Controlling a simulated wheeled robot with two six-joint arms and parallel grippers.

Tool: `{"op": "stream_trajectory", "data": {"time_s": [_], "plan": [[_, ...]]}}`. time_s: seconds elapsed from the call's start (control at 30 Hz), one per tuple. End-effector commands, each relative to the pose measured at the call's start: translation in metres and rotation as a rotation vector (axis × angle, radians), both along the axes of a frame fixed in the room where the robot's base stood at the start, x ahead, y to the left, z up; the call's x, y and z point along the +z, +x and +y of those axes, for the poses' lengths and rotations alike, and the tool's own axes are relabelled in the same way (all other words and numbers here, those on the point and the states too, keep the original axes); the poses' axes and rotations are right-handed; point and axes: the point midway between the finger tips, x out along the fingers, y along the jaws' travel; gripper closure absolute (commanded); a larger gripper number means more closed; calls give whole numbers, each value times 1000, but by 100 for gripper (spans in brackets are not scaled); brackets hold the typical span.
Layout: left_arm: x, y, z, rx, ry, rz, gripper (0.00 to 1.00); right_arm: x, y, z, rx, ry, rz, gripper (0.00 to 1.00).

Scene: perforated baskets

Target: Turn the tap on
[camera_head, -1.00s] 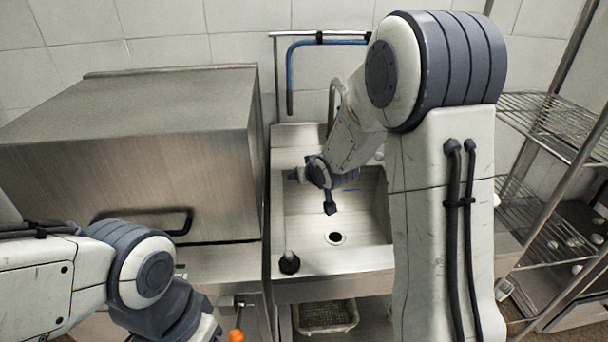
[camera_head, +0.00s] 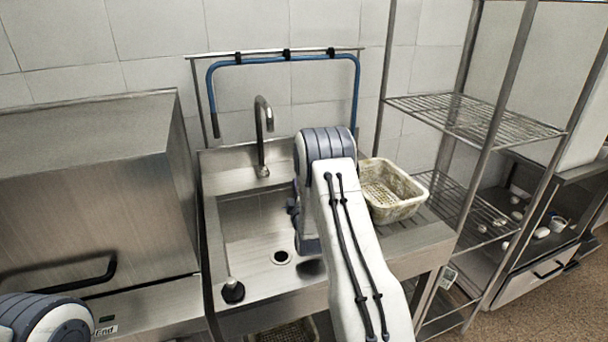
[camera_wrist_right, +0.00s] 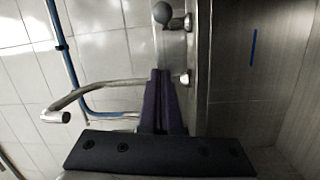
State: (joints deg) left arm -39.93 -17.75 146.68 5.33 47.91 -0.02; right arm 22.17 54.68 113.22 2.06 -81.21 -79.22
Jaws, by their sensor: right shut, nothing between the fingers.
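The tap (camera_head: 262,135) is a curved metal spout at the back of the sink. It also shows in the right wrist view (camera_wrist_right: 95,88), its spout reaching left. A grey rounded knob on a short metal stem (camera_wrist_right: 174,18) shows at the top of the wrist view and looks like the tap's handle. My right gripper (camera_wrist_right: 161,75) is shut and empty, its dark fingers close to the tap's base and apart from the knob. In the head view my right arm hides most of this gripper. My left gripper is out of view.
The steel sink basin (camera_head: 240,235) has a drain and a black-based plunger-like knob (camera_head: 233,291) at its front. A blue hose (camera_head: 290,57) hangs on a rail behind. A perforated basket (camera_head: 390,205) stands right of the sink. A steel cabinet (camera_head: 100,180) is at left, wire shelves (camera_head: 470,118) at right.

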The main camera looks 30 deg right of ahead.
Motion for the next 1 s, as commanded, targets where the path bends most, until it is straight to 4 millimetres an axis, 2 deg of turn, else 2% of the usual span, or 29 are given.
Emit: {"op": "stream_trajectory", "data": {"time_s": [0.17,0.7,0.8,1.0], "plan": [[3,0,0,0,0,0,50,2,11,-7,-6,-19,-2,100],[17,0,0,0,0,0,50,8,92,-44,-4,-16,-1,100],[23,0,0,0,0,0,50,4,76,-58,-7,-14,4,100],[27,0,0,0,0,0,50,0,65,-69,-5,-14,2,100]]}}
